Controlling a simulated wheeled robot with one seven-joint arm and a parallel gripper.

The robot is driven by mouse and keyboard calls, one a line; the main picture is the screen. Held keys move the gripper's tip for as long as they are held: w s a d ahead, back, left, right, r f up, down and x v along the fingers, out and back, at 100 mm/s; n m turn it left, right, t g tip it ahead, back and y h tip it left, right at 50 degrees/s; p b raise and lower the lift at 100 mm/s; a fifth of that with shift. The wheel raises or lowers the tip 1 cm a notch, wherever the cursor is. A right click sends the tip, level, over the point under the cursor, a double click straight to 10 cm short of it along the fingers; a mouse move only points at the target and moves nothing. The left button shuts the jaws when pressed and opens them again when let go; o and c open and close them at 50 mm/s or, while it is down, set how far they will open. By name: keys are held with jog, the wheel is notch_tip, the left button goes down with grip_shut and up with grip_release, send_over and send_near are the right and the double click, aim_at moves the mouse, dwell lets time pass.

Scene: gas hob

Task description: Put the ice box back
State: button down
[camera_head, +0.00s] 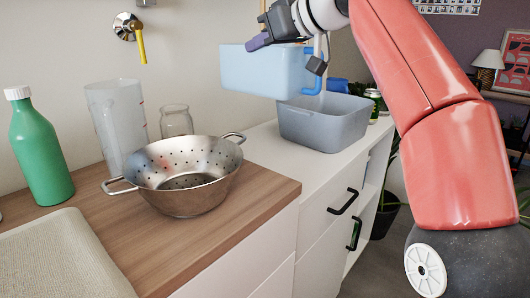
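A light-blue box (262,72), which looks like the ice box, has a bright blue handle (313,80) at its right end. It hangs in the air above the counter, roughly level. My gripper (288,52) is at the box's upper right, with one dark finger at the top edge and the other near the handle. It appears to be holding the box, though the exact contact is partly hidden. An open grey-blue bin (322,128) stands on the white cabinet, just below and to the right of the box.
A steel colander (185,178), a clear jug (118,125), a glass jar (176,121) and a green bottle (40,150) stand on the wooden counter (150,240). A small green jar (374,98) is beyond the bin.

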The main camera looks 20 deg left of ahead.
notch_tip(320, 180, down, 18)
jog(key=b, duration=0.8)
jog(key=shift+f+b, duration=0.2)
jog(key=shift+b, duration=0.1)
jog(key=shift+d, duration=0.1)
jog(key=c, duration=2.1)
grip_release()
jog(key=shift+f, duration=0.25)
jog(key=o, duration=0.4)
jog(key=shift+r, duration=0.1)
jog(key=v, duration=1.2)
jog(key=shift+r, duration=0.2)
